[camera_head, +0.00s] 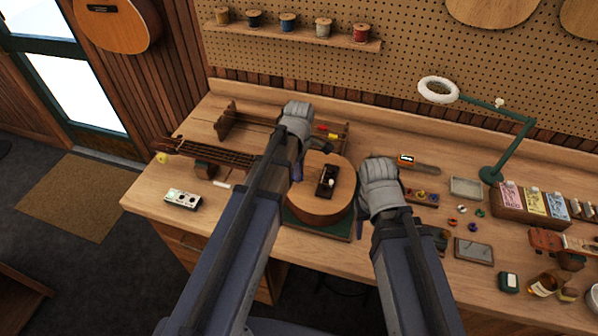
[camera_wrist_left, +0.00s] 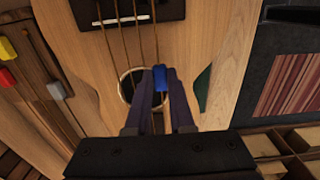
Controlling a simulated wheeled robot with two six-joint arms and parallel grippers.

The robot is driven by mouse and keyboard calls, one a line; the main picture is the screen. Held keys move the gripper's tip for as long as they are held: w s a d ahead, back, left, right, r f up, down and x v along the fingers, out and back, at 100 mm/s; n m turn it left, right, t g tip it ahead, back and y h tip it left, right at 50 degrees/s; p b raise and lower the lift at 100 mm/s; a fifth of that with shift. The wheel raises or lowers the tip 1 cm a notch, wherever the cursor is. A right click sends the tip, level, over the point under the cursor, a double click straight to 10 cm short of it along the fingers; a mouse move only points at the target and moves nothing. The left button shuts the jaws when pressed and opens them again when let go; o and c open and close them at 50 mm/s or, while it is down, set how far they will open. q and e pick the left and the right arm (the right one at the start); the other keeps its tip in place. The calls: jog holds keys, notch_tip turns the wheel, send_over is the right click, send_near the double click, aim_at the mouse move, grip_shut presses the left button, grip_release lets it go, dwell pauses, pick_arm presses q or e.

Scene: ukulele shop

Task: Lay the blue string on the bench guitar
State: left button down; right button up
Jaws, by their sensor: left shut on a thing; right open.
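The bench guitar (camera_head: 325,207) lies on the bench with its round body toward the middle and its neck (camera_head: 215,152) pointing left. In the left wrist view, its pale top (camera_wrist_left: 213,60) shows a dark bridge, several strings and a sound hole. My left gripper (camera_head: 298,172) is over the guitar body near the neck end. Its fingers (camera_wrist_left: 160,84) are shut on the blue string's blue tag (camera_wrist_left: 160,78), over the sound hole's edge; whether the tag touches the top I cannot tell. My right gripper (camera_head: 362,215) is open and empty beside the body's right edge.
A wooden rack (camera_head: 235,120) behind the guitar holds yellow and red tagged strings (camera_wrist_left: 7,50). A small white device (camera_head: 182,198) sits front left.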

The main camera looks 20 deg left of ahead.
pick_arm(q)
jog(key=c, duration=0.7)
grip_release()
jog(key=shift+o, duration=0.2)
jog(key=shift+o, duration=1.1)
notch_tip(320, 180, up, 7)
jog(key=p, duration=0.7)
